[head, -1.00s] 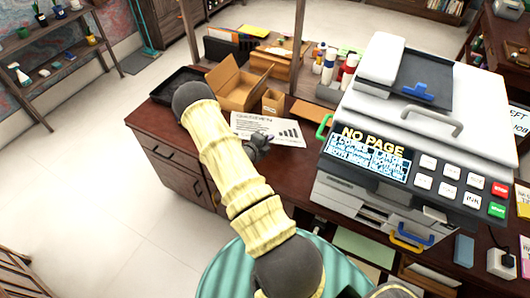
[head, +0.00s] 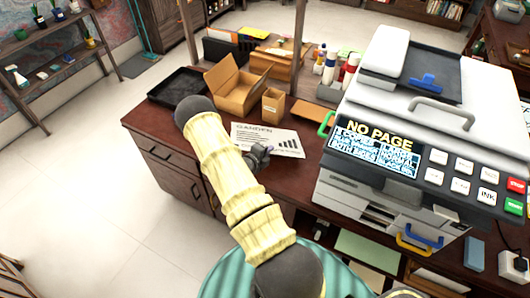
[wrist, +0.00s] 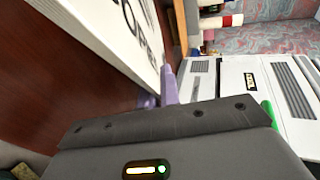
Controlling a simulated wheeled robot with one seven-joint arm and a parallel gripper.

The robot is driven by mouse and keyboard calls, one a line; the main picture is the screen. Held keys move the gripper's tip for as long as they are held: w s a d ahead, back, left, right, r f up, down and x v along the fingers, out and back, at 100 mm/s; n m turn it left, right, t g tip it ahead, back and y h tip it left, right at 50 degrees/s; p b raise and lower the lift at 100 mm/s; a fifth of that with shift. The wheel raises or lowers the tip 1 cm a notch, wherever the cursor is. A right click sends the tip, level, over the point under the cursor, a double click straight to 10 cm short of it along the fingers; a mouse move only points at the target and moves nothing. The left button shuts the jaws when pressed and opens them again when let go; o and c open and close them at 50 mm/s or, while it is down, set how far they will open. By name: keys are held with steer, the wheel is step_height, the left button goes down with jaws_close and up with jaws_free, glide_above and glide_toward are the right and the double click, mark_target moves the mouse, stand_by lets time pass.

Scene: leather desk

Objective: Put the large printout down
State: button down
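The large printout (head: 262,137) is a white sheet with a heading, text lines and a dark bar chart. In the head view it is over the dark wooden desk (head: 308,178), in front of the cardboard boxes. My gripper (head: 264,152) is at its front edge. In the wrist view the sheet (wrist: 115,30) runs up to the purple fingertips (wrist: 160,92), which appear closed on its edge. The sheet shows beside the dark desk surface; whether it touches the desk I cannot tell. My arm covers the desk to the left of the gripper.
An open cardboard box (head: 240,92), a small carton (head: 272,105) and a black tray (head: 176,87) stand behind the printout. A large printer (head: 400,120) reading "NO PAGE" stands to the right. Bare desk shows at the front left.

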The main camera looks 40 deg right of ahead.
steer(key=c, duration=1.8)
jaws_free()
steer(key=p+v, duration=0.1)
steer(key=v, duration=0.7)
steer(key=shift+p, duration=0.3)
steer(key=a+r+p, duration=0.1)
steer(key=r, duration=0.1)
steer(key=r+p, duration=0.1)
steer(key=r, duration=0.1)
steer(key=a+r+p, duration=0.1)
steer(key=r, duration=0.2)
steer(key=shift+s+a+r+p, duration=0.1)
steer(key=shift+s+a+p, duration=0.25)
steer(key=shift+a, duration=0.05)
